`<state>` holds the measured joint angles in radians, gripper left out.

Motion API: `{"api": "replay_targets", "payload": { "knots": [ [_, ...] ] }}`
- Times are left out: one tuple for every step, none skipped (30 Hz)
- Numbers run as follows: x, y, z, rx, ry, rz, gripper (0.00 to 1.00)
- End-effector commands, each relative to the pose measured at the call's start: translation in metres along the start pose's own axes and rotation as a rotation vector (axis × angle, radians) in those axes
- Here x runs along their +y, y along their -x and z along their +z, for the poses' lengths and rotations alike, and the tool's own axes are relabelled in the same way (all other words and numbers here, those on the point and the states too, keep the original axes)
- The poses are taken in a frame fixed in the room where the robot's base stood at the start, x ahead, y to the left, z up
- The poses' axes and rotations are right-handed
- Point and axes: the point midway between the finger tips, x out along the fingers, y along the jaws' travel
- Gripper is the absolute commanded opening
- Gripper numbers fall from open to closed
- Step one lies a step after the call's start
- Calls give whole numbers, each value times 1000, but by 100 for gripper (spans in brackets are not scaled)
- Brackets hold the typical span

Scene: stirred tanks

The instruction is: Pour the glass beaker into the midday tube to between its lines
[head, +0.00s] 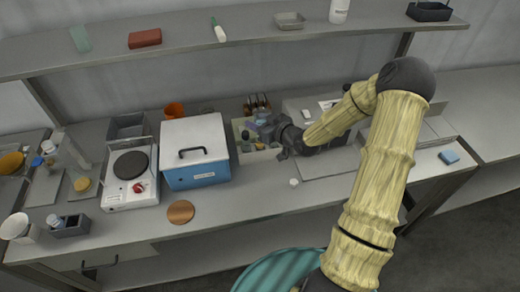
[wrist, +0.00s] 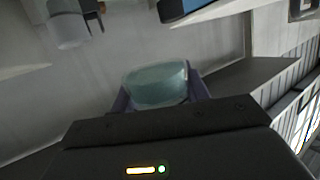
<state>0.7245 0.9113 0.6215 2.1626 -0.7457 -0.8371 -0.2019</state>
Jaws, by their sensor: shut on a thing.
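My gripper (head: 262,122) is at the back of the bench, above a pale bin (head: 262,155), right of the white-and-blue box. In the wrist view my gripper (wrist: 158,98) is shut, with its purple-grey fingers on either side of a pale teal, see-through vessel, which looks like the glass beaker (wrist: 158,82). Its liquid level cannot be made out. In the head view the beaker is too small to tell from the gripper. Several dark upright shapes (head: 257,102) stand just behind the gripper. I cannot tell which thing is the midday tube, and no lines show.
The white-and-blue lidded box (head: 196,174) stands close left of the gripper. A hotplate (head: 131,190) is farther left. An orange cup (head: 174,110) stands behind the box. A shelf (head: 240,48) runs above. The bench front holds a copper disc (head: 181,212) and a small white item (head: 294,182).

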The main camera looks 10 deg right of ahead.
Motion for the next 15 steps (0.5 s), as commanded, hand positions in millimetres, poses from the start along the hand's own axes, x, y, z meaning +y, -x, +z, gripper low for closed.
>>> {"api": "replay_targets", "payload": {
  "knots": [
    [0,-1,1,8,5,1,20],
    [0,-1,1,13,7,2,20],
    [0,-1,0,19,10,2,20],
    [1,-1,0,23,13,3,20],
    [1,-1,-1,26,14,3,20],
    [1,-1,-1,28,16,3,20],
    [1,-1,-2,29,16,3,20],
    [1,0,-2,30,17,3,20],
    [0,0,-2,30,17,3,20],
    [0,0,-2,29,17,3,20],
    [0,0,-2,29,16,3,20],
    [0,0,-2,29,16,3,20],
    [0,0,-2,29,16,3,20],
    [0,0,-2,29,16,3,20],
    [0,0,-3,29,16,3,20]
  ]
}}
